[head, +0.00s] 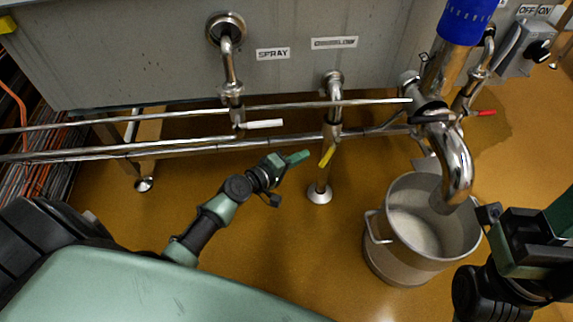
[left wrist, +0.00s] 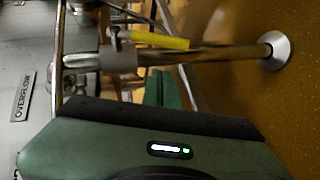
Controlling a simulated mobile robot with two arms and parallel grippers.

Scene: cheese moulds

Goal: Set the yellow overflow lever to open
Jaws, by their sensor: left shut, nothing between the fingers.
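The yellow overflow lever (head: 326,157) sits on a vertical steel pipe (head: 324,175) below a sign. In the left wrist view the yellow lever (left wrist: 160,40) runs roughly along the pipe (left wrist: 200,55), slightly apart from it. My left gripper (head: 300,157) is shut and empty, its green fingers just left of the lever with a small gap. Its fingertips (left wrist: 165,90) also show in the left wrist view, beside the pipe. My right gripper (head: 488,214) is at the right edge near the pot; its fingers are not clear.
An OVERFLOW sign (left wrist: 22,97) is on the vat wall. A white lever (head: 263,124) is on the SPRAY pipe to the left. A red lever (head: 486,113) is further right. Horizontal rails (head: 180,113) run along the vat. A steel pot (head: 388,262) stands under a curved spout (head: 457,165).

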